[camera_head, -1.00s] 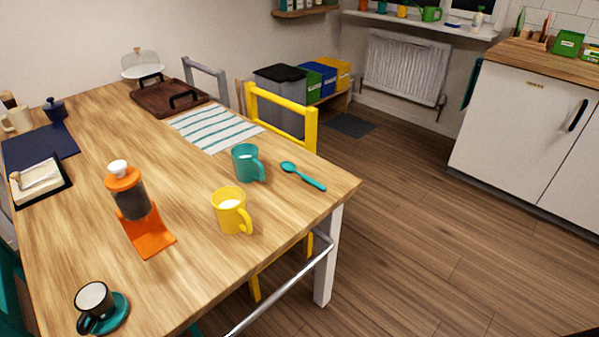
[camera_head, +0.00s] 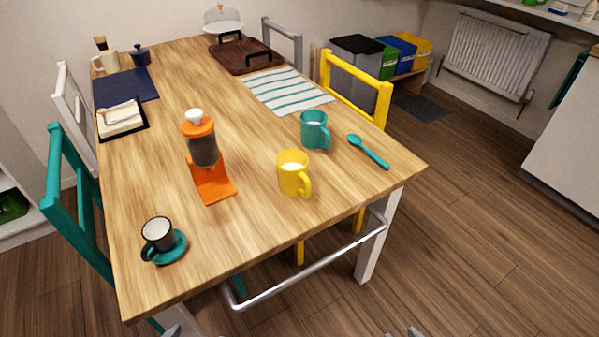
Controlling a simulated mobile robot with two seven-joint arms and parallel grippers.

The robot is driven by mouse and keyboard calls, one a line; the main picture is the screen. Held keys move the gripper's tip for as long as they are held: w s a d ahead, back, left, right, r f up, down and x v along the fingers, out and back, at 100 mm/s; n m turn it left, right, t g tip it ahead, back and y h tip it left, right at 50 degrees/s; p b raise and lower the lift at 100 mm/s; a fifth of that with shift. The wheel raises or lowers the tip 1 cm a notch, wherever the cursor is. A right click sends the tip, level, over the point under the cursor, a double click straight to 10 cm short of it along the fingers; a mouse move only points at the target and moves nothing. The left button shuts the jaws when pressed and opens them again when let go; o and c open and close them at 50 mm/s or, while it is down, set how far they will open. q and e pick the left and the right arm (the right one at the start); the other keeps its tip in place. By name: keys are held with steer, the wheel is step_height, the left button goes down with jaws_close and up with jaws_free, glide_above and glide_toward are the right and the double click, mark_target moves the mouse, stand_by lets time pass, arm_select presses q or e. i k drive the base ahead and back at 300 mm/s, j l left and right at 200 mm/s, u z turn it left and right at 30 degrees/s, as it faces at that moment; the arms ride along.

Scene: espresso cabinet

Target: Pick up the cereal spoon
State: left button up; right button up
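The teal cereal spoon (camera_head: 368,151) lies flat on the wooden table near its right edge. Its bowl points to the upper left and its handle to the lower right. The teal mug (camera_head: 314,130) stands just left of it, apart from it. Small grey tips at the bottom edge look like my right gripper (camera_head: 401,333), below the table and far from the spoon. A grey piece near the front left table corner may be my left gripper (camera_head: 174,329). Both are mostly cut off, so their opening does not show. Nothing touches the spoon.
A yellow mug (camera_head: 292,175), an orange coffee maker (camera_head: 211,180) and a black cup on a teal saucer (camera_head: 177,246) stand on the table (camera_head: 240,245). A striped mat (camera_head: 285,92) lies behind. A grey rail (camera_head: 310,268) runs along the near edge. A yellow chair (camera_head: 355,100) is behind.

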mark_target(354, 140)
steer(key=l+u, duration=0.15)
steer(key=u, duration=0.35)
steer(key=i+l+u, duration=0.1)
steer(key=l+u, duration=0.15)
steer(key=u, duration=0.2)
steer(key=k+l+u, duration=0.1)
steer(key=l+u, duration=0.3)
steer(key=l, duration=0.75)
steer(key=k+l+u, duration=0.15)
steer(key=l, duration=0.25)
